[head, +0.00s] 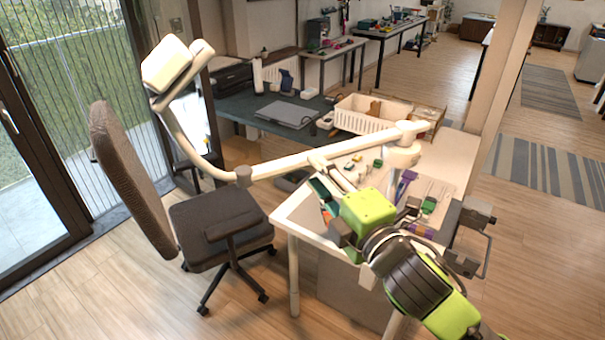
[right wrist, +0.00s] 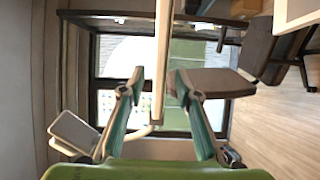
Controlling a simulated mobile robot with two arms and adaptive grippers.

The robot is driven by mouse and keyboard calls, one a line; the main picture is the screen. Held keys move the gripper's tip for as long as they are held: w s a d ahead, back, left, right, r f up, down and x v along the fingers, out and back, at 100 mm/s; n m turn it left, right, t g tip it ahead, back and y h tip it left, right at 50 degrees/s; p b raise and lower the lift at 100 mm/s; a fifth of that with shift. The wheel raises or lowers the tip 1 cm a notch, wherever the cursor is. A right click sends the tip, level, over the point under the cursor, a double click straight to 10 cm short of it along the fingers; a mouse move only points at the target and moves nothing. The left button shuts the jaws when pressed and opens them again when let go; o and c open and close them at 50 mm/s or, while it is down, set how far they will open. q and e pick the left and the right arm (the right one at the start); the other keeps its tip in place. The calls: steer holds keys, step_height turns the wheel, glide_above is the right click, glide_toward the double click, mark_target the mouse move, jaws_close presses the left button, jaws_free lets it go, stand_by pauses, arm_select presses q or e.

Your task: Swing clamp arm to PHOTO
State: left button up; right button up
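The clamp arm (head: 285,166) is a long cream-white jointed bar. It runs from a round post (head: 402,152) on the white table out to the left past the table edge, then bends up at a grey joint to a boxy white head (head: 167,65). My right gripper (head: 322,163), with a green body, reaches up to the bar near its middle. In the right wrist view, its open fingers (right wrist: 160,76) stand on either side of the bar (right wrist: 163,45), with a visible gap on the left side. No PHOTO marking is readable. My left gripper is not in view.
A dark office chair (head: 215,215) stands left, under the bar. A dark desk with a laptop (head: 287,113) is behind. Floor at the lower left is clear.

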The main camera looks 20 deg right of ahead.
mark_target(306, 163)
steer(key=b, duration=0.3)
steer(key=shift+w+a+f, duration=0.2)
steer(key=shift+w+f, duration=0.05)
steer(key=shift+w, duration=0.15)
steer(key=w, duration=0.4)
steer(key=shift+w+a+r, duration=0.15)
steer(key=shift+a+r, duration=0.15)
steer(key=shift+w+a, duration=0.15)
steer(key=shift+w, duration=0.4)
steer(key=shift+f, duration=0.1)
jaws_close()
